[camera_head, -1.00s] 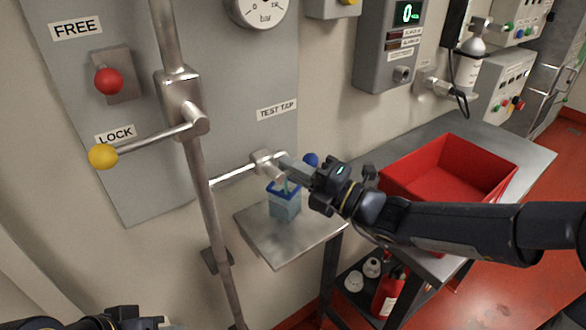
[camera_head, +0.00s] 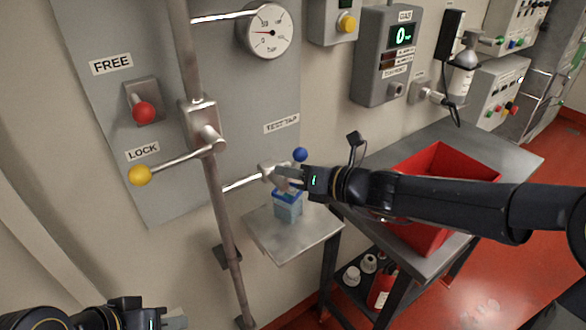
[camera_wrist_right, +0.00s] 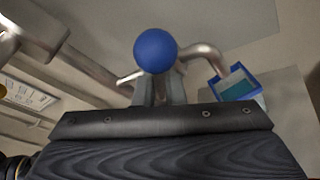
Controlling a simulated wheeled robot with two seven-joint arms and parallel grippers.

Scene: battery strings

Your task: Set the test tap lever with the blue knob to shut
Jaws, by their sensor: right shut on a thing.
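The test tap (camera_head: 272,172) is on a pipe below the TEST TAP label (camera_head: 282,124). Its blue knob (camera_head: 300,154) stands up and right of the tap body. My right gripper (camera_head: 284,178) reaches in from the right, just below the knob. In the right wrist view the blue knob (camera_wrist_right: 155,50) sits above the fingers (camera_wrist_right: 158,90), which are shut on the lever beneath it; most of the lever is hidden. My left gripper (camera_head: 172,321) is at the bottom left edge, away from the tap; its fingertips are too small to judge.
A blue-rimmed container (camera_head: 288,208) stands on a small metal shelf (camera_head: 270,240) under the tap. A yellow-knobbed lever (camera_head: 140,175) and a red knob (camera_head: 144,113) are at left. A red bin (camera_head: 440,160) is on the bench behind my right arm.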

